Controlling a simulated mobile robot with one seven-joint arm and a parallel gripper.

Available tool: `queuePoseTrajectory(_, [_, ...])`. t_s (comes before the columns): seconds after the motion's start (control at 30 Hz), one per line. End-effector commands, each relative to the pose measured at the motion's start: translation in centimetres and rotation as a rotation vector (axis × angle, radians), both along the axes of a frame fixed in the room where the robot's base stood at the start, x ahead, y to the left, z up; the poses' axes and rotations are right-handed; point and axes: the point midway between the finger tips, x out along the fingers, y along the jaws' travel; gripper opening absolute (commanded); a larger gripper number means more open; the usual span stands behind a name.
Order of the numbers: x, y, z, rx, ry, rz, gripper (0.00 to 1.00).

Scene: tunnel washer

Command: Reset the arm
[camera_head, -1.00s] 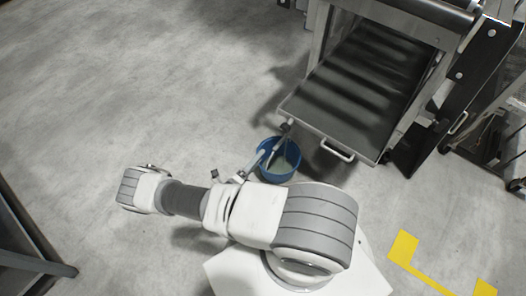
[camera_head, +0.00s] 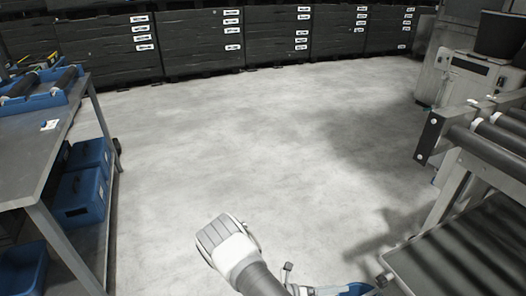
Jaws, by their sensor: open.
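Part of my white and grey arm (camera_head: 232,248) shows at the bottom middle of the head view, above the floor. A rounded grey-ribbed joint is at its upper end, and a dark section runs down out of the frame. I cannot make out my gripper's fingers in this view. Nothing is seen held.
A grey workbench (camera_head: 45,132) stands at the left, with blue bins (camera_head: 82,190) beneath it. A roller conveyor (camera_head: 490,150) and dark ribbed tray (camera_head: 465,250) are at the right. Dark drawer cabinets (camera_head: 200,45) line the back. The middle floor is clear.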

Motion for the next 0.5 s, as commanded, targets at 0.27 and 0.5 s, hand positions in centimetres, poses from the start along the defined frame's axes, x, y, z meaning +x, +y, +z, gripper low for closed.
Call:
queuePoseTrajectory(0.27, [1.1,1.9,7.5,0.207,-0.311,-0.273,0.81])
queuePoseTrajectory(0.5, [1.0,3.0,13.7,0.366,-0.568,-0.506,0.81])
